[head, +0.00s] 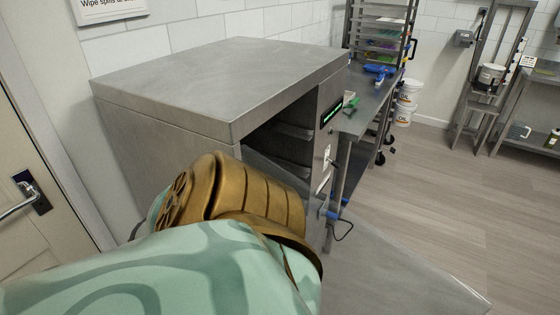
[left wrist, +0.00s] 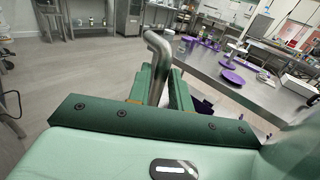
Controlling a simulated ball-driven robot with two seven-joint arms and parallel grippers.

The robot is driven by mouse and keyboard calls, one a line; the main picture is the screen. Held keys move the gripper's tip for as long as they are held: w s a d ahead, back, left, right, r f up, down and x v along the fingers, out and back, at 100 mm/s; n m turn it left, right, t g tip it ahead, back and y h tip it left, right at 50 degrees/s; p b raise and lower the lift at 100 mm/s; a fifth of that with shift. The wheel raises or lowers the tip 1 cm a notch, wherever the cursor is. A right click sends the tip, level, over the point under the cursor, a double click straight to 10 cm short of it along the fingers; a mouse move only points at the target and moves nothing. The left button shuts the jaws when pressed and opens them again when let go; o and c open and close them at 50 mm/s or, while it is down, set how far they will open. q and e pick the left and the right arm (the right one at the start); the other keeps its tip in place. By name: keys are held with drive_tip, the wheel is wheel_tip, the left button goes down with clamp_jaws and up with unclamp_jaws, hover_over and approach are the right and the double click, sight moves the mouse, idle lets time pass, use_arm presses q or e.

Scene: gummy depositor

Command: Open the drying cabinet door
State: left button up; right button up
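The drying cabinet (head: 215,85) is a grey steel box in the head view. Its front is partly uncovered, and dark rack rails (head: 290,130) show inside. A flat grey panel (head: 410,270), which looks like its door swung outward, reaches to the lower right. My left arm covers the cabinet's lower front, and the left gripper is hidden in the head view. In the left wrist view, the green fingers of my left gripper (left wrist: 160,88) stand on either side of a bent steel bar handle (left wrist: 158,50) and appear closed on it. My right gripper is not in view.
A control panel with a lit display (head: 332,112) is on the cabinet's right front edge. A steel table (head: 370,105) and a tray rack (head: 378,30) stand beyond. A white door (head: 30,130) is at left. The floor at right is clear. A bench (left wrist: 240,80) with purple items shows in the wrist view.

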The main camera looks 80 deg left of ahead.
use_arm(q)
drive_tip(key=s, duration=1.4)
drive_tip(key=shift+s, duration=0.15)
drive_tip(key=shift+a, duration=0.15)
